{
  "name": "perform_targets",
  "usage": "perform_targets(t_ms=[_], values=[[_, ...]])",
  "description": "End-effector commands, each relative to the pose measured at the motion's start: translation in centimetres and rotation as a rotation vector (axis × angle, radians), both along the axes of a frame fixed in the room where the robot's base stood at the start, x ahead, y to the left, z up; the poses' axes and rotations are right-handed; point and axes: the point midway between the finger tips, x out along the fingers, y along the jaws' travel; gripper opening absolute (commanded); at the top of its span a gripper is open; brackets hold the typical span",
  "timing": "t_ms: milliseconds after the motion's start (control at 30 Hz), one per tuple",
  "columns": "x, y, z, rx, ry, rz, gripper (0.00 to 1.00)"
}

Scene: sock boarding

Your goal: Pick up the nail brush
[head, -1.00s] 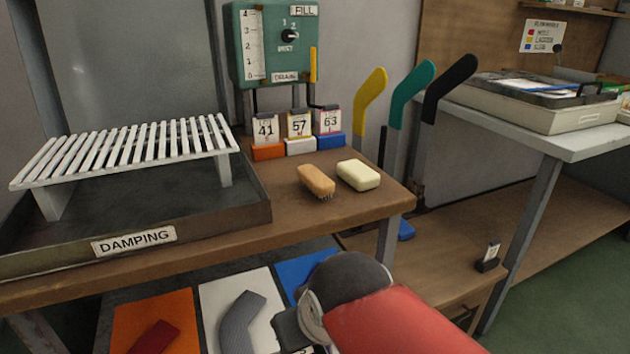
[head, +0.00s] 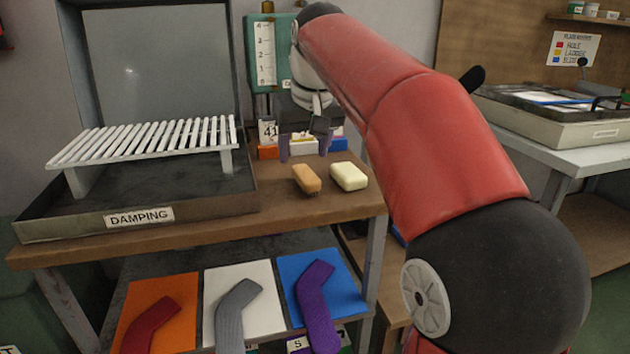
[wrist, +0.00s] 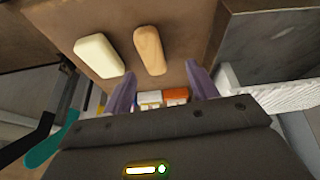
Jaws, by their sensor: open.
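The nail brush (head: 307,179), a tan wooden block with bristles underneath, lies on the brown bench top. In the wrist view the nail brush (wrist: 149,50) shows its plain top. A cream soap bar (head: 348,176) lies close to its right in the head view; the soap (wrist: 98,55) is left of it in the wrist view. My gripper (head: 303,148) is open and empty above the bench, behind the brush as the head view sees it. In the wrist view the fingers of my gripper (wrist: 160,88) are apart, with the brush ahead between and beyond their tips.
Numbered cards in orange, white and blue holders (head: 302,147) stand behind the brush, partly hidden by my gripper. The dark damping tray (head: 80,224) with its white slatted rack (head: 150,140) is to the left. Socks lie on coloured boards on the shelf below.

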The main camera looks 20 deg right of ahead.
Motion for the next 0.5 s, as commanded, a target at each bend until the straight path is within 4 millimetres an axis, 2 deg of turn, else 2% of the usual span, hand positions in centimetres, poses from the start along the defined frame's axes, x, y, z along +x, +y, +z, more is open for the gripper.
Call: perform_targets(t_ms=[167, 500], values=[[1.2, -0.2, -0.3, 0.008, 0.004, 0.004, 0.58], [2.9, -0.7, -4.2, 0.007, 0.005, 0.002, 0.58]])
